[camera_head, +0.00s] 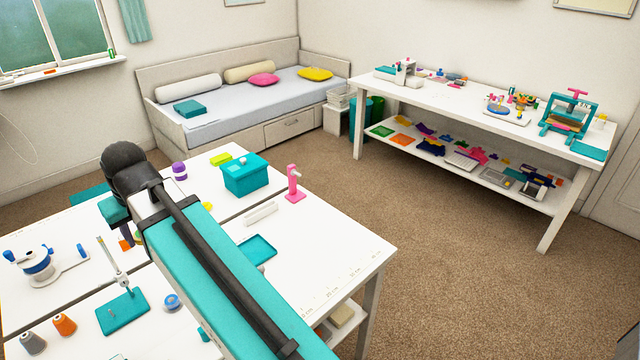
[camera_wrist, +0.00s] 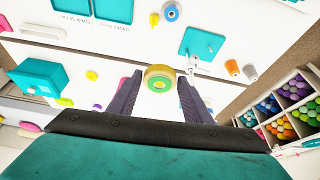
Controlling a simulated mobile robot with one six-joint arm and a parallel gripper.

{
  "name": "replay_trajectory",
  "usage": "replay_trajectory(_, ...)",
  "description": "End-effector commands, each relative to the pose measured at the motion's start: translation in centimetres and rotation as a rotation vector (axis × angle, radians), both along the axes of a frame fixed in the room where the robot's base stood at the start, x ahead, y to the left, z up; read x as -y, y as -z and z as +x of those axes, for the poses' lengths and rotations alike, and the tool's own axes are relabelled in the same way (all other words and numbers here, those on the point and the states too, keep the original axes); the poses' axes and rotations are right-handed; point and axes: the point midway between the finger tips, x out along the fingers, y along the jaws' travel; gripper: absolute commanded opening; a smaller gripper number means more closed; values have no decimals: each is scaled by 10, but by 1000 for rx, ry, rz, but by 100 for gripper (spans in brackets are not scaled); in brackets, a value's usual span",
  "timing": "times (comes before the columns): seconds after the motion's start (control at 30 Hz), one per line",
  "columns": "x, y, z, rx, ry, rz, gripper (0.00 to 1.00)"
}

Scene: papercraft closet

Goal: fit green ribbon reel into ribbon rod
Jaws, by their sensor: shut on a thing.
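The green ribbon reel (camera_wrist: 159,72) shows in the wrist view as a short roll with a yellowish rim and a green centre. My gripper (camera_wrist: 160,84) is shut on it, one dark finger on each side. The ribbon rod (camera_head: 113,258) is a thin pale upright post on a teal base plate (camera_head: 122,312) on the near white table. In the wrist view the teal base (camera_wrist: 201,44) lies just beyond and right of the reel, with the rod's end (camera_wrist: 193,66) close beside it in the picture. The reel is apart from the rod.
A blue reel (camera_head: 172,302), an orange cone (camera_head: 64,325) and a grey cone (camera_head: 32,342) stand near the base. A blue-and-white winder (camera_head: 38,264) is at left. A teal box (camera_head: 246,178) and pink stand (camera_head: 294,184) are farther back.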

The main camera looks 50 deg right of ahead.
Motion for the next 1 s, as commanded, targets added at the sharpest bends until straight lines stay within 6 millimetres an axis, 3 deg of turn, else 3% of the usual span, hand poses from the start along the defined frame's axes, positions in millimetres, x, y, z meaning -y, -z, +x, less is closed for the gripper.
replay_trajectory(0.27, 9, 2, 3, -12, 34, 0, 24)
replay_trajectory(0.47, 30, 10, 14, -66, 159, 0, 24)
replay_trajectory(1.0, 125, 42, 40, -329, 769, 107, 24)
